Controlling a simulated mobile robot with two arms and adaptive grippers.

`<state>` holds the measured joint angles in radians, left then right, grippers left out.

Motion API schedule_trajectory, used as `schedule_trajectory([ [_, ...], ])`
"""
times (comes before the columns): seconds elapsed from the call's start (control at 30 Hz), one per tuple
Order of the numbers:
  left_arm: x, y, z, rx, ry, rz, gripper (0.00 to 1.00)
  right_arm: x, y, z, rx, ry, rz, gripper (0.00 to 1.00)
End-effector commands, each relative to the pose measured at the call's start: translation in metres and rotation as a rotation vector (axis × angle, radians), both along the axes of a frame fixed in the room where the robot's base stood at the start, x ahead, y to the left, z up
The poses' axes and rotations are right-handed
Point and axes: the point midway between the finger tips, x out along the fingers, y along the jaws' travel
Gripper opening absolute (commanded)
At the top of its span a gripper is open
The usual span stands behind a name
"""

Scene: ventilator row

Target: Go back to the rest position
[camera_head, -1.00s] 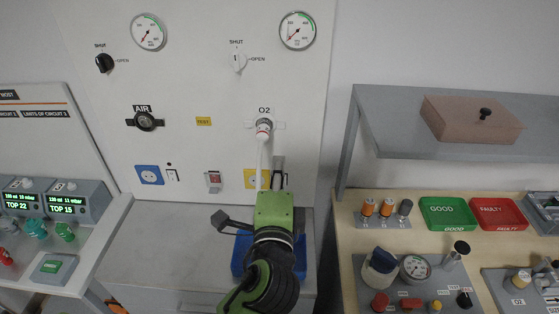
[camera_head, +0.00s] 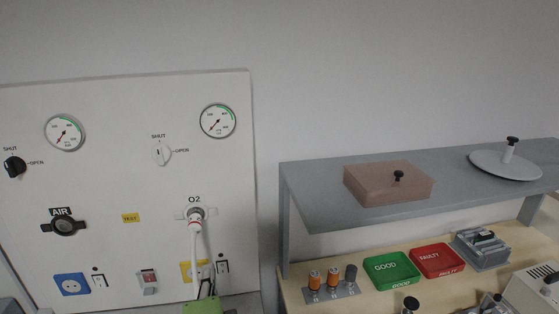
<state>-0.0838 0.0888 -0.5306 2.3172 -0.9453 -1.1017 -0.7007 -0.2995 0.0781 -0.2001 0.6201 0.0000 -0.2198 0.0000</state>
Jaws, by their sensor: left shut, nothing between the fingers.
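My left gripper (camera_head: 207,287) is at the bottom edge of the head view, in front of the wall panel (camera_head: 110,170). Only its dark fingers and part of the green body show; the fingers are shut and empty. A white hose (camera_head: 197,258) hangs from the O2 outlet (camera_head: 196,214) and runs down close to the fingers; I cannot tell whether they touch. My right gripper is not in view.
The panel carries two gauges, a black knob (camera_head: 14,166) and a white knob (camera_head: 162,153). To the right, a grey shelf (camera_head: 330,212) holds a brown lidded box (camera_head: 388,185). Below it, a bench bears a green GOOD tray (camera_head: 391,271) and a red FAULTY tray (camera_head: 437,261).

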Motion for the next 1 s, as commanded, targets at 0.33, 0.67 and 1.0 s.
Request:
schedule_trajectory([
  [0.33,-0.121,0.04,-0.187,-0.748,0.499,0.296,0.0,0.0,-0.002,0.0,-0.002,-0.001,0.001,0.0],
  [0.67,-0.248,0.031,-0.25,-1.155,0.81,0.627,0.0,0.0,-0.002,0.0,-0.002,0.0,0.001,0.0],
  [1.0,-0.228,0.026,-0.362,-1.136,0.844,0.641,0.0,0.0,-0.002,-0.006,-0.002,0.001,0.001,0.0],
])
